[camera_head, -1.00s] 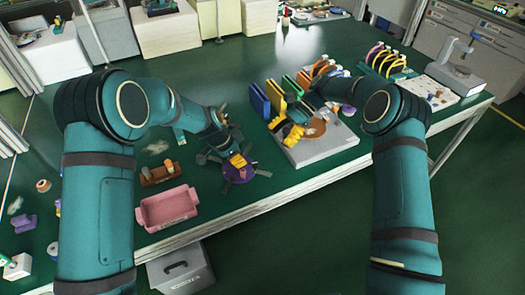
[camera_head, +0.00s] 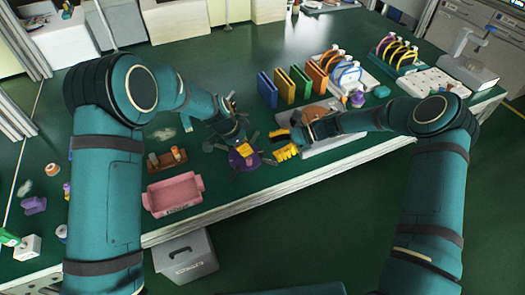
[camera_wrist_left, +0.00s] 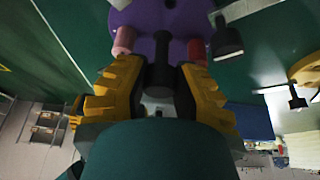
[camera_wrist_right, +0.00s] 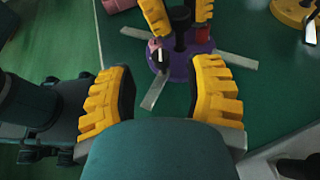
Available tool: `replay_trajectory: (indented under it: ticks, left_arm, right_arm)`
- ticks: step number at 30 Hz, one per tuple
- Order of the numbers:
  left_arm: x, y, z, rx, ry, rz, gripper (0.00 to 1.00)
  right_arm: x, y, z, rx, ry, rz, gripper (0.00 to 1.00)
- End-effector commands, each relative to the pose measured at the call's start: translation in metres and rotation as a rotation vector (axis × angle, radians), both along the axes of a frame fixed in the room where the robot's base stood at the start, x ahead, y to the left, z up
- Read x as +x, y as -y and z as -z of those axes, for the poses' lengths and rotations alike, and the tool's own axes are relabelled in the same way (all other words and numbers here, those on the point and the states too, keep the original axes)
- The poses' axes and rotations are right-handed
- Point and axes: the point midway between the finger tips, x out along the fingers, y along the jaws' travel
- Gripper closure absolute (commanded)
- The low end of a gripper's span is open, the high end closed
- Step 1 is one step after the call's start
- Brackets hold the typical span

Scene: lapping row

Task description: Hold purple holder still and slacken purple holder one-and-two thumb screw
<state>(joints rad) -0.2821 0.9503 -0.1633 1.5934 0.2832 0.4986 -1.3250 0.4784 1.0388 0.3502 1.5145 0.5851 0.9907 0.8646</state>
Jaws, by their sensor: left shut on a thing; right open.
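The purple holder (camera_head: 238,160) sits on the green table; in the right wrist view (camera_wrist_right: 196,70) flat metal strips stick out around it. Its black central post (camera_wrist_left: 162,65) stands between my left gripper's yellow fingers (camera_wrist_left: 160,85), which are shut on it. I cannot tell which knob is the one-and-two thumb screw.
A pink bin (camera_head: 172,195) and a brown block with cylinders (camera_head: 166,160) lie left of the holder. Coloured upright plates (camera_head: 292,88) and a grey slab (camera_head: 335,143) are to the right. The table's front edge is close.

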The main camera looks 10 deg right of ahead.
Motion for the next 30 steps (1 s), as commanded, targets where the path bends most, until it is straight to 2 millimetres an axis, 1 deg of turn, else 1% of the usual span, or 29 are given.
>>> replay_trajectory:
  ticks: [1, 3, 6, 9, 13, 21, 23, 24, 25, 26, 30]
  left_arm:
    - [-0.001, 0.001, 0.001, -0.001, -0.002, 0.001, 1.00]
    - [-0.001, 0.001, 0.001, -0.001, -0.002, 0.001, 1.00]
    - [-0.001, 0.001, 0.001, -0.001, -0.002, 0.001, 1.00]
    - [-0.001, 0.001, 0.001, -0.001, -0.002, 0.001, 1.00]
    - [-0.001, 0.001, 0.001, -0.001, -0.002, 0.001, 1.00]
    - [-0.001, 0.001, 0.001, -0.001, -0.002, 0.001, 1.00]
    - [-0.001, 0.001, 0.001, -0.001, -0.002, 0.001, 1.00]
    - [-0.001, 0.001, 0.001, -0.001, -0.002, 0.001, 1.00]
    - [-0.001, 0.001, 0.001, -0.001, -0.002, 0.001, 1.00]
    - [-0.001, 0.001, 0.000, -0.001, -0.002, 0.001, 1.00]
    - [-0.001, 0.001, 0.000, -0.001, -0.002, 0.001, 1.00]
  right_arm:
    - [-0.001, -0.009, 0.004, 0.002, -0.003, -0.003, 0.48]
    - [-0.002, -0.019, 0.008, 0.001, -0.002, -0.003, 0.48]
    - [-0.002, -0.030, 0.012, 0.001, -0.001, -0.003, 0.48]
    - [-0.002, -0.037, 0.016, 0.000, -0.001, -0.002, 0.48]
    - [-0.002, -0.041, 0.017, 0.000, -0.001, -0.001, 0.48]
    - [-0.002, -0.042, 0.018, 0.000, 0.000, -0.001, 0.49]
    - [-0.002, -0.042, 0.018, 0.000, 0.000, -0.001, 0.70]
    - [-0.002, -0.042, 0.017, 0.000, 0.000, -0.001, 0.84]
    - [-0.002, -0.042, 0.017, 0.000, 0.000, -0.001, 0.95]
    - [-0.002, -0.042, 0.017, 0.000, 0.000, -0.001, 1.00]
    - [-0.002, -0.042, 0.017, 0.000, 0.000, -0.001, 1.00]
